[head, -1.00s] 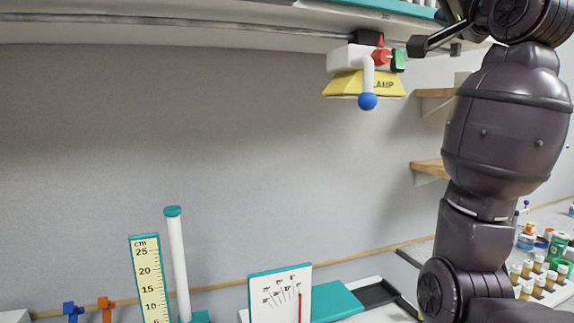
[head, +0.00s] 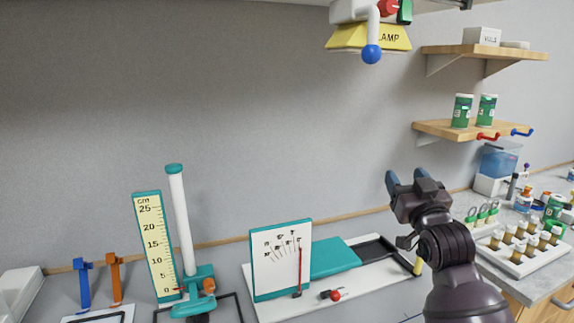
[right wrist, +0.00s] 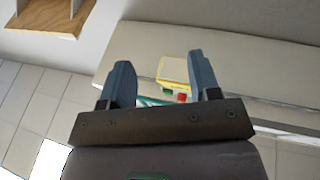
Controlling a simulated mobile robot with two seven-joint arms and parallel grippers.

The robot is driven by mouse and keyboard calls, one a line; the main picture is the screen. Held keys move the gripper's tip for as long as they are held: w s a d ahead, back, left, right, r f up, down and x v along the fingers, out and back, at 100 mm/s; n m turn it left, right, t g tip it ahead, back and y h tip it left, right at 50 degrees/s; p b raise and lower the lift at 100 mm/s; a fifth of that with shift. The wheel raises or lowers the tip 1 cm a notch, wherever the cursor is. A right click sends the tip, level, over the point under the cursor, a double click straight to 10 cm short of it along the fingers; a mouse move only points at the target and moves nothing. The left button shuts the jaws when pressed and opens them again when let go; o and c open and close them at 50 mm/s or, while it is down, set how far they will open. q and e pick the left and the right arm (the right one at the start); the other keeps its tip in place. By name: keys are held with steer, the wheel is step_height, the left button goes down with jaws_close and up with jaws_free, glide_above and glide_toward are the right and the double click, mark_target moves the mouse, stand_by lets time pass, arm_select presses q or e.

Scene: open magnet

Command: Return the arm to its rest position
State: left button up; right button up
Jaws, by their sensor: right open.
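My right gripper (head: 406,180) is in the lower right of the head view, in front of the wall and above the white board at the bench's back. Its two blue-grey fingers point up and stand apart. In the right wrist view the gripper (right wrist: 168,85) is open with nothing between its fingers. A yellow lamp (head: 345,38) with a blue ball knob hangs at the top of the head view, well above the gripper. The lamp (right wrist: 174,68) also shows small and far off beyond the fingers in the right wrist view. My left gripper is not in view.
Two wooden shelves (head: 462,131) with green bottles are on the wall at right.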

steer(key=s+f+g, duration=0.1)
steer(key=s+f, duration=0.3)
steer(key=f, duration=0.5)
steer(key=s+d+f+g, duration=0.1)
steer(key=s+f+g, duration=0.15)
steer(key=f, duration=0.65)
steer(key=s+f+g, duration=0.1)
steer(key=s+f, duration=0.4)
steer(key=f, duration=0.3)
steer(key=s+d+f+g+h, duration=0.2)
steer(key=s+f+g, duration=0.3)
steer(key=s+f, duration=1.4)
steer(key=shift+s+m, duration=0.4)
steer(key=shift+s, duration=0.7)
steer(key=shift+d+f+g, duration=0.1)
steer(key=shift+g, duration=0.15)
